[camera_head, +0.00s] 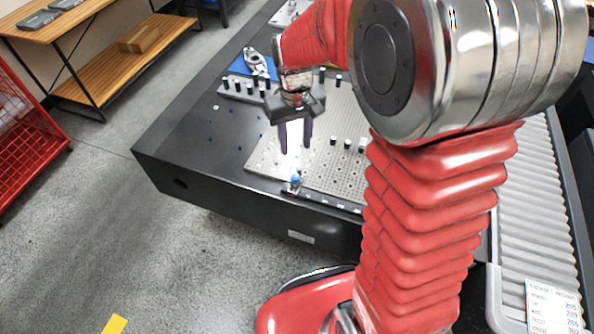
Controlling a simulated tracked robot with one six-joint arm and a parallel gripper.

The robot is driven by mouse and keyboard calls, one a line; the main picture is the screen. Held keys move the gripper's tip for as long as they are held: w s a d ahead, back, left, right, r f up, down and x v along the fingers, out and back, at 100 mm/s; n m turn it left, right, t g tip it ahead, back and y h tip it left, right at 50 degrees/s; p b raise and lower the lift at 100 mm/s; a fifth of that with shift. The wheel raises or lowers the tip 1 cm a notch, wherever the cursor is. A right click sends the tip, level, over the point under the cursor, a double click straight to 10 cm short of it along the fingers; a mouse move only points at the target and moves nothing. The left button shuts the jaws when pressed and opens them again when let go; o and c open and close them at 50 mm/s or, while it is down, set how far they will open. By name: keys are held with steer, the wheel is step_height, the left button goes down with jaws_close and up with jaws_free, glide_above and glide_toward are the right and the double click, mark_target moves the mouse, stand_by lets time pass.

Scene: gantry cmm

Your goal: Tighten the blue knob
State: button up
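The small blue knob (296,180) sits near the front edge of a grey perforated plate (262,160), on the dark table of the measuring machine. My gripper (296,140) hangs above and slightly behind the knob in the picture, with its two dark fingers pointing down. The fingers are apart, with a bright gap between them and nothing visible held. The fingertips appear clear of the knob, though the exact height is hard to tell. My red arm hides the right part of the plate.
A ribbed grey cover (535,190) runs along the right. Wooden shelves and a red crate (25,140) stand left. The left floor is open.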

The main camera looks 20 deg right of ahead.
mark_target(295, 177)
steer(key=shift+f, duration=0.1)
step_height(295, 177, down, 14)
steer(key=shift+r, duration=0.2)
stand_by(0.5)
steer(key=shift+c, duration=0.6)
